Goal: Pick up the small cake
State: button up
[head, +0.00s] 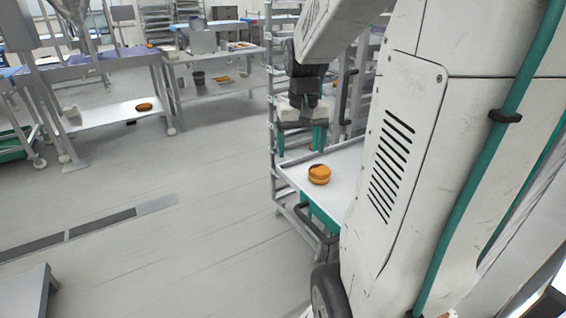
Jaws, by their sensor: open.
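A small round cake (319,175), golden brown with a darker patch on top and a pale band around its middle, sits on a light tray or shelf top (338,192) of a metal rack cart. My gripper (301,142) hangs above and slightly behind the cake in the picture, pointing down. Its two green fingers are apart with nothing between them. The gripper does not touch the cake. My arm's white body hides the right part of the tray.
The metal rack (274,110) has upright posts close around my gripper. Another similar round cake (144,107) lies on a low shelf at the left. Worktables (215,55) stand at the back. The floor (150,190) at left is mostly clear.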

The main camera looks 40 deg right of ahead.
jog(key=m, duration=0.1)
send_over(320, 169)
jog(key=a, duration=0.1)
notch_tip(320, 169, down, 3)
jog(key=shift+a+f, duration=0.1)
jog(key=shift+a, duration=0.05)
jog(key=f, duration=0.5)
jog(key=d+f, duration=0.1)
jog(key=f, duration=0.1)
jog(key=shift+d+f, duration=0.1)
jog(key=shift+f, duration=0.3)
jog(key=c, duration=0.8)
